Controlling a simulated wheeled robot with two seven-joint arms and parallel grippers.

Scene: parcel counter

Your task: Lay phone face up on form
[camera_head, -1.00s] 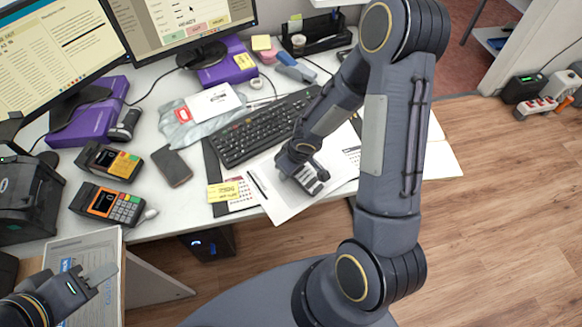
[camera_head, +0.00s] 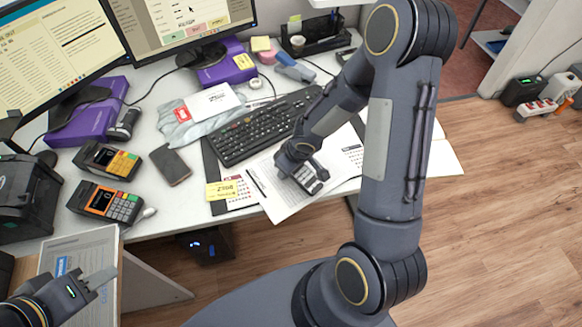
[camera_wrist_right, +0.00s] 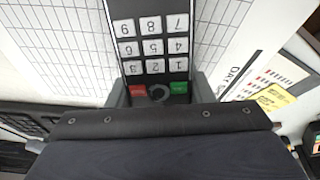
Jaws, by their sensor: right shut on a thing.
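The phone (camera_head: 311,180) is a dark handset with pale number keys and a red and a green key. My right gripper (camera_head: 303,172) is shut on it, over the white printed form (camera_head: 279,206) on the desk. In the right wrist view the phone (camera_wrist_right: 152,45) has its keypad facing the camera, between the fingers of the right gripper (camera_wrist_right: 160,92). The form's ruled grid (camera_wrist_right: 65,45) shows beside it. I cannot tell whether the phone touches the form. My left gripper (camera_head: 100,283) is at the lower left, away from the phone, open and empty.
A keyboard (camera_head: 262,130) lies behind the form. A yellow note (camera_head: 221,190) lies left of it. A dark flat slab (camera_head: 171,165) and two card terminals (camera_head: 103,203) (camera_head: 108,160) are further left. A cardboard box (camera_head: 103,245) stands under my left gripper.

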